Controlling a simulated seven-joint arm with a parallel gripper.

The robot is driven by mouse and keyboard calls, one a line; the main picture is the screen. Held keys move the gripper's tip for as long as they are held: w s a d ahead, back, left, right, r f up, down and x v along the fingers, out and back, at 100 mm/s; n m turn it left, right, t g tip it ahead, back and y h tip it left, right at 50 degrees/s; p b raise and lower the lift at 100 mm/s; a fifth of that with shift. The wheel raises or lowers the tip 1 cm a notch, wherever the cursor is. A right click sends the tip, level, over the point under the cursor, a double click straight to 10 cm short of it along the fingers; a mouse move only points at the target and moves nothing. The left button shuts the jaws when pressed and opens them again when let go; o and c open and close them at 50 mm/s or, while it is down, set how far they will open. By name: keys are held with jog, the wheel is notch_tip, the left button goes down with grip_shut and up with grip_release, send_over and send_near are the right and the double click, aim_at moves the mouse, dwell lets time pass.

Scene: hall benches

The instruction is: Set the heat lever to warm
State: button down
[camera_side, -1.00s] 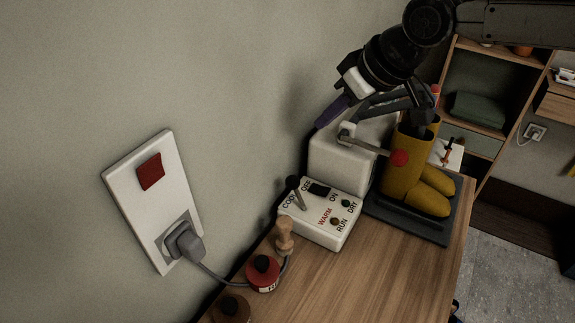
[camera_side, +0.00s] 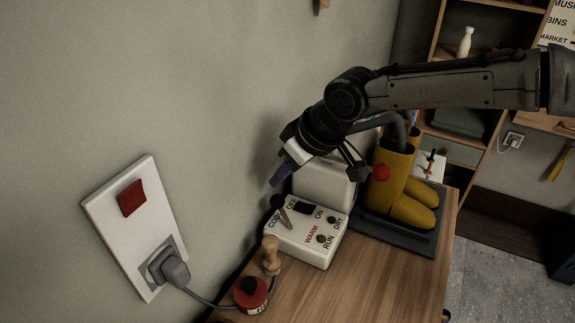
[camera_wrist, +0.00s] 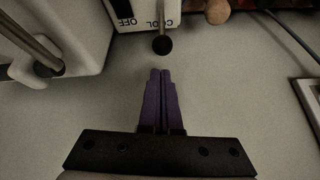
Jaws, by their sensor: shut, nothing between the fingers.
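The heat lever (camera_side: 284,212) is a thin metal stick with a black knob on a white control box, and it stands at the COOL end. The word WARM (camera_side: 311,234) is printed in red further right along the box. My gripper (camera_side: 274,182) has purple fingers pressed together, with nothing between them. It is just above the lever's knob in the side view. In the wrist view the fingertips (camera_wrist: 161,72) are close below the black knob (camera_wrist: 162,45), with a small gap in the picture.
A white housing with a red-balled lever (camera_side: 381,172) stands behind the box, beside yellow boots (camera_side: 394,185) on a dark tray. A wooden-handled stamp (camera_side: 271,256) and a red round item (camera_side: 251,292) are in front. The wall is close on the left.

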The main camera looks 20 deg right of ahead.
aim_at(282, 213)
jog(key=shift+x, duration=2.4)
jog(key=shift+r, duration=0.15)
jog(key=shift+s+d, duration=0.2)
jog(key=shift+s, duration=0.05)
